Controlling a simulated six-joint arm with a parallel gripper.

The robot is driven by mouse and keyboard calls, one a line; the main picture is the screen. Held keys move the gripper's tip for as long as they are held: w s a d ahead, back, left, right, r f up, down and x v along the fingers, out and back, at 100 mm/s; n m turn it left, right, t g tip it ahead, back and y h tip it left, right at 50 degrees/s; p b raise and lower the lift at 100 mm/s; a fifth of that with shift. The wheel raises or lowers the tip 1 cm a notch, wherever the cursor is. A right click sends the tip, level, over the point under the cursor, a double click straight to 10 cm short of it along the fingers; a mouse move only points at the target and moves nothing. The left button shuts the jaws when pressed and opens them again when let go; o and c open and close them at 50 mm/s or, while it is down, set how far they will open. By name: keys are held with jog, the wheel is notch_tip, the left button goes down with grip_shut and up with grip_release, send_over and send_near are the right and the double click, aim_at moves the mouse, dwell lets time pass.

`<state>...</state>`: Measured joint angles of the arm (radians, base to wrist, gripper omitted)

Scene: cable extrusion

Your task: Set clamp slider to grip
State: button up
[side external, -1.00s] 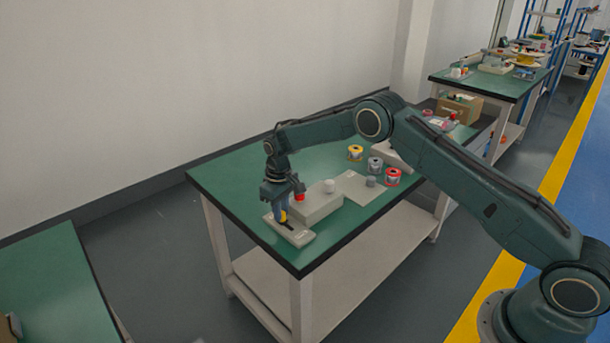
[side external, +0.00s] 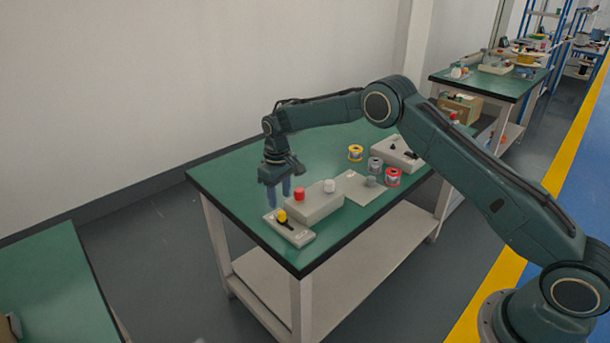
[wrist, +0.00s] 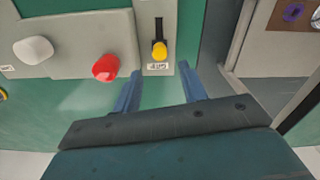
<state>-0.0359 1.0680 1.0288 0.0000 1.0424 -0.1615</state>
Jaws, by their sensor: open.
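The clamp slider's yellow knob (side external: 282,215) stands on a light base plate (side external: 301,238) at the table's near corner. It sits at one end of a dark slot (side external: 289,226), and the bare slot runs from it toward the table's front edge. In the wrist view the knob (wrist: 159,51) is at the slot end closest to a small label (wrist: 157,67), whose text is too small to read surely. My gripper (side external: 279,201) is open and empty. Its blue fingers are above and behind the knob, apart from it. The wrist view shows the gripper (wrist: 160,70) with fingers spread.
A light box with a red button (side external: 299,194) and a white knob (side external: 330,186) stands close beside the plate. Yellow (side external: 355,152), grey (side external: 375,164) and red (side external: 393,177) spools stand further along. The green table (side external: 228,181) is clear at the left.

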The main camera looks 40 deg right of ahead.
notch_tip(320, 180, up, 8)
jog(key=shift+r, duration=0.25)
dwell(0.5)
notch_tip(320, 180, up, 13)
jog(key=t, duration=0.1)
send_over(281, 212)
jog(key=s, duration=0.8)
jog(key=s+d+r+m+t, duration=0.1)
jog(key=s+d+r+t, duration=0.1)
jog(key=s+r, duration=0.65)
jog(key=s+f+t, duration=0.1)
jog(key=s, duration=1.2)
jog(key=s+f+m+t, duration=0.1)
jog(key=s+f, duration=0.1)
jog(key=s, duration=1.2)
jog(key=shift+s+d+f+t, duration=0.15)
jog(key=shift+s+f+t, duration=0.05)
jog(key=shift+f+t, duration=0.1)
